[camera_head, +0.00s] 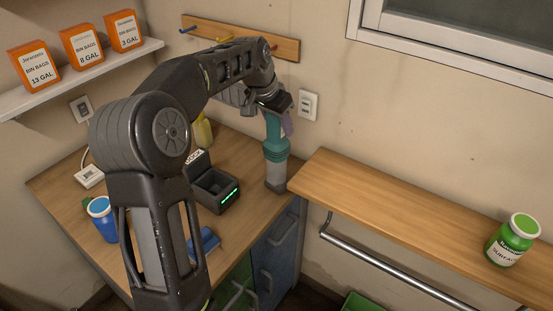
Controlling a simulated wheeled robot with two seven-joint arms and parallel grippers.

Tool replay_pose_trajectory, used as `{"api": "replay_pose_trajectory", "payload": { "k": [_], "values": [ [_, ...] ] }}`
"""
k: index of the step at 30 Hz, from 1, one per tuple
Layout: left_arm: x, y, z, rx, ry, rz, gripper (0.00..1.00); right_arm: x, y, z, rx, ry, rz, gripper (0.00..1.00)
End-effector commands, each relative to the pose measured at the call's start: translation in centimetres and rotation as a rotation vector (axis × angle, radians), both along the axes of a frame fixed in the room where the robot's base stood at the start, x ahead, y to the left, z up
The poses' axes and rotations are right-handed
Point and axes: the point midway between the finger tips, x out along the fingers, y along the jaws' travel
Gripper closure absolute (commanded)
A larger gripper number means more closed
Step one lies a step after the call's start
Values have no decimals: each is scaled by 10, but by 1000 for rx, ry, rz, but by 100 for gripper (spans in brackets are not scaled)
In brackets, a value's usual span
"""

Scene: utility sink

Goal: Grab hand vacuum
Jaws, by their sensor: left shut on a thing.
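The hand vacuum (274,150) is a teal and grey upright body near the back right corner of the wooden counter. My left arm comes in from the left and reaches over the counter. My left gripper (276,110) is at the top of the vacuum and shut on it; the arm partly hides the fingers. The vacuum's grey lower end is at the counter's right edge, and I cannot tell whether it touches the counter. My right gripper is not in view.
A black dock (213,188) with green lights stands left of the vacuum. A blue cup (102,220) and a yellow bottle (204,131) are on the counter. A wooden shelf (400,205) with a green jar (513,240) extends right, its middle clear. Orange boxes (82,47) line a shelf.

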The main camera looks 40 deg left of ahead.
Motion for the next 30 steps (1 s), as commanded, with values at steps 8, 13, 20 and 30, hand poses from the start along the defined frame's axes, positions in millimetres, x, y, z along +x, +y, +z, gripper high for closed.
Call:
{"api": "replay_pose_trajectory", "payload": {
  "k": [8, 13, 20, 30],
  "values": [
    [0, 0, 0, 0, 0, 0, 92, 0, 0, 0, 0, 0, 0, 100],
    [0, 0, 0, 0, 0, 0, 100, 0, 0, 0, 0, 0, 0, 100],
    [0, 0, 0, 0, 0, 0, 100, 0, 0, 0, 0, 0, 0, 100],
    [1, 0, 3, 1, -5, 0, 100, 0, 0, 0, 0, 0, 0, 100]
  ]
}}
